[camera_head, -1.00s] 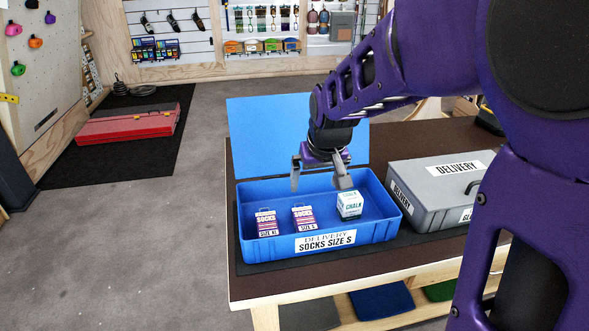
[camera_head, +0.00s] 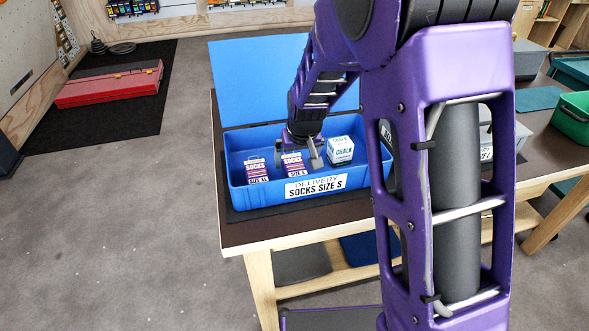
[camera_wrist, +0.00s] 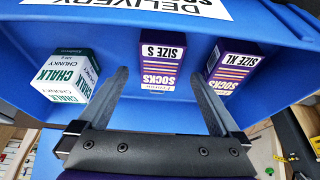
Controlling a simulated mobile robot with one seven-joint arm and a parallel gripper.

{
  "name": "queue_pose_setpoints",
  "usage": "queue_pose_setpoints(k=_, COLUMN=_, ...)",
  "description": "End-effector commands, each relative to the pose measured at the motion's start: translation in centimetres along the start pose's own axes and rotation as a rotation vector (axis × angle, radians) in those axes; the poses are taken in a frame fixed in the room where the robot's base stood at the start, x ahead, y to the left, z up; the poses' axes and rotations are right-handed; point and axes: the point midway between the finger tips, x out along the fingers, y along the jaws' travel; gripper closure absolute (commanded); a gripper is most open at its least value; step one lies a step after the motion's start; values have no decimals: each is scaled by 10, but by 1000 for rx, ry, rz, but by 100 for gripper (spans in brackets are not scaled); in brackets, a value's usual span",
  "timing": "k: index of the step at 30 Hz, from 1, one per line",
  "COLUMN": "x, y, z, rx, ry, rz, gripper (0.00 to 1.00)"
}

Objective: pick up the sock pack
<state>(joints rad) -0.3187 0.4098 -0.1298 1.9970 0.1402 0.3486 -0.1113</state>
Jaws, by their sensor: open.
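The Size S sock pack (camera_head: 293,167) stands upright in the blue delivery box (camera_head: 240,196), between a Size XL sock pack (camera_head: 257,170) and a white-and-green chalk box (camera_head: 340,151). My gripper (camera_head: 298,153) is open and empty, low over the box at the Size S pack, partly covering its upper part. In the wrist view the Size S pack (camera_wrist: 162,62) shows between my two fingers (camera_wrist: 160,76), with a gap on both sides. The Size XL pack (camera_wrist: 233,66) is outside one finger and the chalk box (camera_wrist: 66,76) outside the other. Finger depth beside the pack is unclear.
The box's blue lid (camera_head: 255,75) stands open at the back. A grey case (camera_head: 508,140) is mostly hidden behind my arm on the brown table (camera_head: 232,232). A green bin (camera_head: 572,122) is at the far right. The box's walls surround the packs closely.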

Motion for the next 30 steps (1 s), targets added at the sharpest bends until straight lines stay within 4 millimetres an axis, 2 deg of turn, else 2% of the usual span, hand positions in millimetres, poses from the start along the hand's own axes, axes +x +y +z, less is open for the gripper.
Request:
queue_pose_setpoints(k=1, x=11, y=0, z=1, rx=1, ry=-2, rz=1, gripper=0)
queue_pose_setpoints(k=6, x=30, y=0, z=1, rx=0, ry=-1, rz=1, gripper=0)
queue_pose_setpoints(k=14, x=31, y=0, z=0, rx=0, ry=1, rz=0, gripper=0)
queue_pose_setpoints(k=27, x=31, y=0, z=0, rx=0, ry=1, rz=0, gripper=77)
queue_pose_setpoints(k=29, x=31, y=0, z=0, rx=0, ry=1, rz=0, gripper=88)
queue_pose_setpoints(k=30, x=31, y=0, z=0, rx=0, ry=1, rz=0, gripper=88)
